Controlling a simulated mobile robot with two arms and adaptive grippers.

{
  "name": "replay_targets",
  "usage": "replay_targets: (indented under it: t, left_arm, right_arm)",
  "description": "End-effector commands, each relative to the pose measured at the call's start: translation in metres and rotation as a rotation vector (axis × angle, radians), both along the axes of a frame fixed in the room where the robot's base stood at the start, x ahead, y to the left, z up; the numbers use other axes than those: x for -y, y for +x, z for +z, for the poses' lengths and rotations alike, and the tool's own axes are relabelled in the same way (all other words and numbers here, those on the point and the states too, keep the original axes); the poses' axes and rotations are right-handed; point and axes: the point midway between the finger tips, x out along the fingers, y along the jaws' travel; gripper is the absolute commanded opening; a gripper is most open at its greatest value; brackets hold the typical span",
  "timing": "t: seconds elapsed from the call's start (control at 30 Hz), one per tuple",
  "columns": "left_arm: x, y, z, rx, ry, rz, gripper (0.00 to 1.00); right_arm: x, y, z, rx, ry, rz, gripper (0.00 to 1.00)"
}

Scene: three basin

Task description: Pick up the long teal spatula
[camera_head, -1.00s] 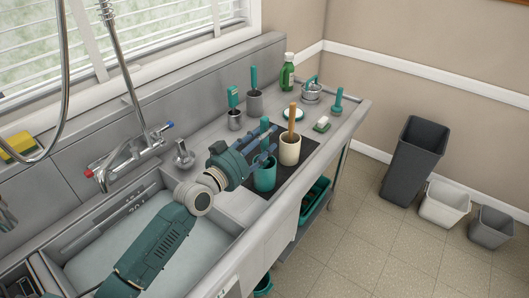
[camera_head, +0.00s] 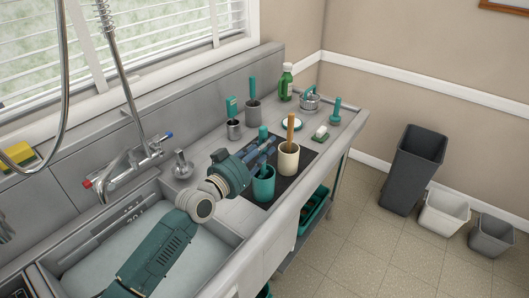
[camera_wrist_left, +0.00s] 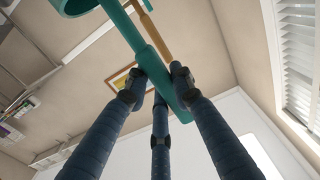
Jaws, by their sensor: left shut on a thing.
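The long teal spatula (camera_head: 263,134) stands with its lower part in a teal cup (camera_head: 264,188) on the dark mat. My left gripper (camera_head: 267,148) is shut on the spatula's handle above the cup rim. In the left wrist view the teal handle (camera_wrist_left: 150,50) runs from the teal cup (camera_wrist_left: 85,5) at the upper left to between the blue fingers of my left gripper (camera_wrist_left: 160,88). The spatula's lower end is hidden inside the cup. My right gripper is not in view.
A cream cup (camera_head: 288,161) with a wooden-handled tool (camera_head: 290,128) stands close to the right of the teal cup. Grey holders (camera_head: 254,112) with teal tools stand behind. A soap bar (camera_head: 321,131), a green bottle (camera_head: 286,84) and the sink (camera_head: 85,268) are also around.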

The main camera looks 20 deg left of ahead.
Motion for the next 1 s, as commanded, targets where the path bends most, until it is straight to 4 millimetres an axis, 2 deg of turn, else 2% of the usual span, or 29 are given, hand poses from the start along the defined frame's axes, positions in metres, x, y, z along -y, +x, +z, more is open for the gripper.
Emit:
replay_targets:
  t: [0.27, 0.8, 1.0]
  left_arm:
    - [0.001, 0.000, 0.041, 0.008, -0.003, 0.000, 0.00]
    - [0.000, 0.000, 0.161, 0.009, 0.000, 0.001, 0.00]
    - [0.000, 0.000, 0.188, 0.005, -0.001, 0.001, 0.00]
  right_arm:
    - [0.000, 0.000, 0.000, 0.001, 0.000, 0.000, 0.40]
    - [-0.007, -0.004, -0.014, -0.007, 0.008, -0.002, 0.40]
    - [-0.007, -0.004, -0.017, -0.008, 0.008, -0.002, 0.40]
